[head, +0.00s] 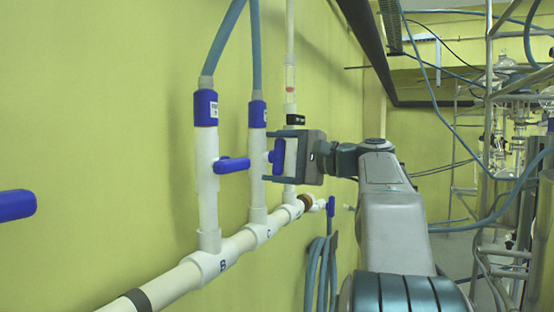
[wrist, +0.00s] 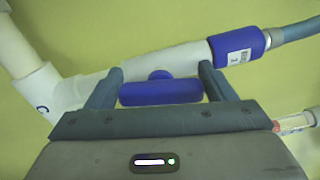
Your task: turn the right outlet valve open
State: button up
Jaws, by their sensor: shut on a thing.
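The right outlet valve is on the white branch pipe marked C, with a blue handle (head: 277,157). In the wrist view the blue handle (wrist: 160,92) lies between the fingers of my gripper (wrist: 160,70), one finger at each end. In the head view my gripper (head: 268,157) reaches the handle from the right, one finger above and one below. It is shut on the handle. The handle lies roughly along its branch pipe (wrist: 165,63), at a slight tilt. The fingertips' contact is partly hidden.
The branch marked B has a blue handle (head: 232,165) standing across its pipe, close left of my gripper. Another blue handle (head: 15,205) is at the far left. A white vertical pipe (head: 290,50) stands behind my gripper. Blue hoses (head: 322,265) hang below. Scaffolding with glassware is at right.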

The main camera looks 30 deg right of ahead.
jog(key=o, duration=1)
jog(key=v, duration=1.4)
jog(key=shift+w, duration=0.1)
